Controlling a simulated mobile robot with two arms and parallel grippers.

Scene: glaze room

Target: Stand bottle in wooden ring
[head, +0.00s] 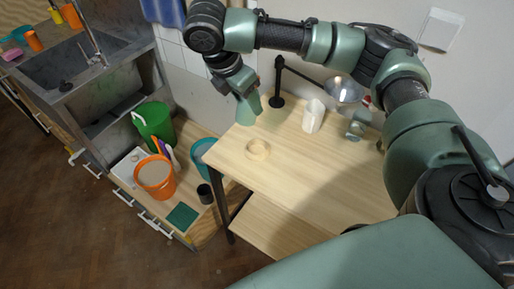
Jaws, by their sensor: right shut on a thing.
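The wooden ring (258,150) lies flat on the pale wooden table, near its left edge. It looks empty. My right gripper (240,91) points down, above and slightly left of the ring, near the table's back left corner. It is shut on a green tapering thing (247,110), which seems to be the bottle. Its lower end is apart from the ring, and the fingers are hard to make out. My left gripper is not in view.
A black lamp (277,84), a white container (313,115) and a grey-green object (357,124) stand at the back of the table (310,180). Left and lower are an orange bucket (154,178), a green bucket (153,124) and a dark cup (205,194). The table front is clear.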

